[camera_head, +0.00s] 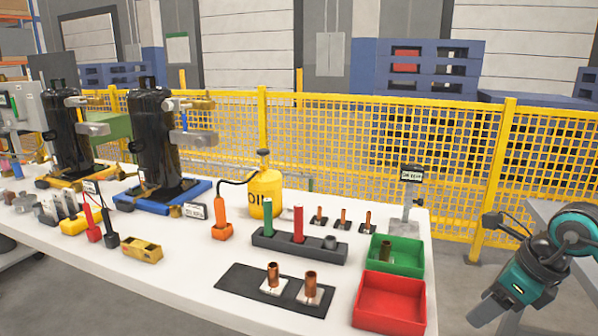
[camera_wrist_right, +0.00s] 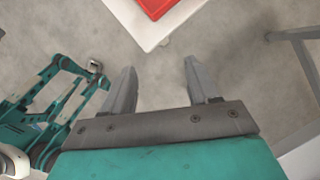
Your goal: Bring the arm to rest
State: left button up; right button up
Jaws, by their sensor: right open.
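My right arm (camera_head: 537,278) shows at the right edge of the head view, beyond the table's right end and apart from it. My right gripper (camera_wrist_right: 160,68) is open in the right wrist view. Its two grey fingers stand apart with nothing between them, above bare grey floor. My left gripper cannot be made out in either view. Teal links of my own body (camera_wrist_right: 55,105) show at the left of the wrist view.
The white table (camera_head: 200,285) holds a red bin (camera_head: 390,302) and a green bin (camera_head: 408,262) at its right end. Two black compressors (camera_head: 160,140), an oil can (camera_head: 266,193) and copper parts stand further left. A yellow fence (camera_head: 350,150) runs behind.

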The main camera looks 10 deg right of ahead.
jog(key=a+r+m+t+y+p, duration=0.1)
jog(key=a+m+t+y+p, duration=0.5)
jog(key=a+m+y, duration=1.1)
pick_arm(q)
jog(key=shift+y, duration=0.4)
jog(key=a+r+p, duration=0.1)
jog(key=r, duration=0.1)
jog(key=s+a+r+p, duration=0.1)
jog(key=a+r, duration=0.1)
jog(key=shift+s+r, duration=0.1)
jog(key=shift+s, duration=0.1)
pick_arm(e)
jog(key=s+a+f+m+h, duration=0.1)
jog(key=s+f+m+h, duration=0.4)
jog(key=f+m+h, duration=0.3)
jog(key=s+a+f+m+h, duration=0.2)
jog(key=s+f+m+h, duration=0.4)
jog(key=m, duration=0.8)
notch_tip(320, 180, down, 3)
jog(key=h, duration=0.3)
jog(key=shift+a+m+t, duration=0.15)
jog(key=shift+m+t, duration=0.15)
jog(key=shift+t, duration=0.1)
jog(key=shift+s, duration=0.1)
